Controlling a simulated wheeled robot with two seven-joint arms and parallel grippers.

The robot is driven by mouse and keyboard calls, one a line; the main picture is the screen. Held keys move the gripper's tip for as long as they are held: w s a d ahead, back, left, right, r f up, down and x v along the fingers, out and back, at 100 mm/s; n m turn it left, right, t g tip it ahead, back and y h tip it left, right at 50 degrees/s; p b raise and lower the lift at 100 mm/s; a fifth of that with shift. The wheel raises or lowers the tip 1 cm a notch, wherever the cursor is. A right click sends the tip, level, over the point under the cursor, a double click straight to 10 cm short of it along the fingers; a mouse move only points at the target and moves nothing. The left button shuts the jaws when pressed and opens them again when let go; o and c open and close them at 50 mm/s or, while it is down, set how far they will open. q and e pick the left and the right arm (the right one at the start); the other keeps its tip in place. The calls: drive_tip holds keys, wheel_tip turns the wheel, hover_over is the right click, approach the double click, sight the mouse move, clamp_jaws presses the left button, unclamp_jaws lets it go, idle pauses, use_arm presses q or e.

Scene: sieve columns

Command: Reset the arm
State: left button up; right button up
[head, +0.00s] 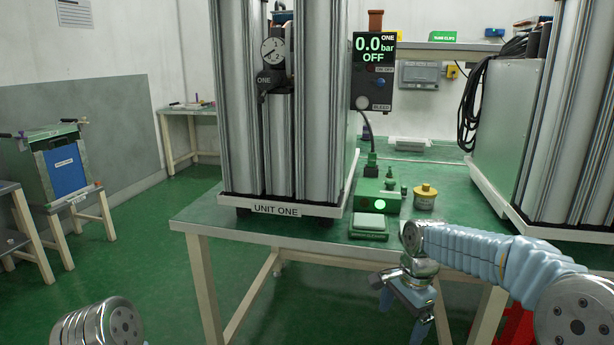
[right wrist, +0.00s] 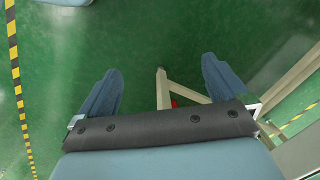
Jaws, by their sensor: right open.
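My right arm (head: 490,254) reaches in from the right in the head view, in a pale blue sleeve. My right gripper (head: 405,312) hangs down in front of the green table's front edge, below the tabletop. In the right wrist view the right gripper (right wrist: 162,92) has its two blue fingers spread wide with nothing between them; green floor and a table leg lie beyond. At the lower left of the head view a silver joint of my left arm (head: 97,325) shows; the left gripper is out of view.
A second column (head: 570,120) stands at right.

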drive_tip(key=s+a+f+n+y, duration=0.1)
drive_tip(key=a+f+n, duration=0.1)
drive_tip(key=f, duration=0.6)
drive_tip(key=s+a+f+n, duration=0.2)
drive_tip(key=f, duration=0.5)
drive_tip(key=s+a+f+n+y, duration=0.1)
drive_tip(key=s+a+f+n, duration=0.1)
drive_tip(key=s+f, duration=0.7)
drive_tip(key=s+a+f+n+y, duration=0.1)
drive_tip(key=s+a+f+n, duration=0.2)
drive_tip(key=s+f, duration=0.6)
drive_tip(key=shift+s+a+f+n, duration=0.25)
drive_tip(key=shift+s+a+n, duration=0.05)
drive_tip(key=shift+s+n, duration=0.95)
drive_tip(key=shift+w, duration=0.1)
